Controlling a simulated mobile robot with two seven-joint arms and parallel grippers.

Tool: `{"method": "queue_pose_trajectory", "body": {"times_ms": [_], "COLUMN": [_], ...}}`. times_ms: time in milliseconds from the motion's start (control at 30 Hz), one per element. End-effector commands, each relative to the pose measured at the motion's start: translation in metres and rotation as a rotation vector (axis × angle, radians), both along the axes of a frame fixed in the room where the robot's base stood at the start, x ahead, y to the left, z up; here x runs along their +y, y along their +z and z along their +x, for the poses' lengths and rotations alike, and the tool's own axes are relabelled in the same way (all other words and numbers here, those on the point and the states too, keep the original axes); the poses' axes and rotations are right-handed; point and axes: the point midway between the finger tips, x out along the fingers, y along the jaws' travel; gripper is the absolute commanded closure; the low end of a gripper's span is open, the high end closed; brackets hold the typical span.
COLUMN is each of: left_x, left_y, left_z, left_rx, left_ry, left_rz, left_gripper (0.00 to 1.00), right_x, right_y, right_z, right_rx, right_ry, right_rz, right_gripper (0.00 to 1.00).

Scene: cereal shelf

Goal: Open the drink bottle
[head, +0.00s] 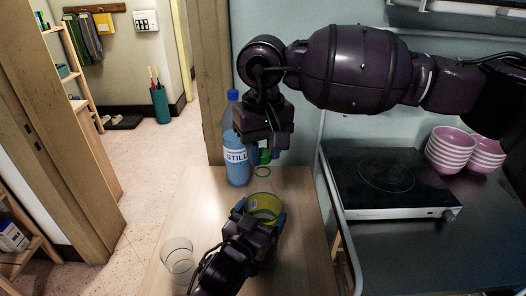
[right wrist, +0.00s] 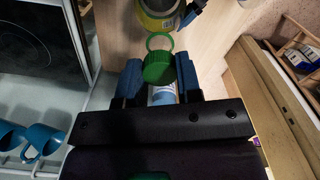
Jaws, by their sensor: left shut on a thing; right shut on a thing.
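The drink bottle (head: 263,207) is clear with a yellow-green band and stands upright over the wooden table. My left gripper (head: 260,215) is shut around its body, a blue fingertip on each side. A thin green ring (head: 263,172) marks its neck. My right gripper (head: 265,154) is above, shut on the green cap (head: 266,156). In the right wrist view, the cap (right wrist: 158,68) sits between the blue fingers (right wrist: 158,80). The ring (right wrist: 160,41) shows apart from it, with the yellow band (right wrist: 155,20) farther up. The bottle's lower part is partly hidden by my left gripper.
A blue water bottle (head: 237,170) marked STILL stands close behind, left of my right gripper. An empty glass (head: 177,262) stands at the table's front left. A hob (head: 388,178) and striped pink bowls (head: 452,150) are on the counter at right.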

Motion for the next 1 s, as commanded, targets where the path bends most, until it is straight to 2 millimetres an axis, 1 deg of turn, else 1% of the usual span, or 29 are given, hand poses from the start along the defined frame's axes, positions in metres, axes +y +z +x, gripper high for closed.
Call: {"method": "queue_pose_trajectory", "body": {"times_ms": [333, 467, 600, 700, 933, 967, 1000], "left_x": [0.001, 0.001, 0.001, 0.001, 0.001, 0.001, 0.001], "left_y": [-0.001, -0.001, -0.001, -0.001, -0.001, -0.001, -0.001], "left_z": [0.000, 0.000, 0.000, 0.000, 0.000, 0.000, 0.000], "left_rx": [0.000, 0.000, 0.000, 0.000, 0.000, 0.000, 0.000], "left_ry": [0.001, 0.001, 0.001, 0.001, 0.001, 0.001, 0.001], "left_rz": [0.003, 0.003, 0.003, 0.003, 0.003, 0.003, 0.003], "left_gripper": [0.76, 0.76, 0.76, 0.76, 0.76, 0.09, 0.03], "right_x": [0.000, 0.000, 0.000, 0.000, 0.000, 0.000, 0.000], "right_y": [0.002, 0.013, 0.029, 0.038, 0.040, 0.040, 0.040], "right_z": [0.000, 0.000, 0.000, 0.000, 0.000, 0.000, 0.000], "right_rx": [-0.001, -0.001, -0.002, -0.001, 0.000, 0.000, 0.000], "right_ry": [0.000, -0.001, -0.001, -0.001, -0.001, -0.001, -0.001], "right_rz": [0.000, 0.002, 0.001, 0.001, 0.001, 0.001, 0.001], "right_gripper": [0.96, 0.96, 0.96, 0.96, 0.96, 0.96, 0.96]}}
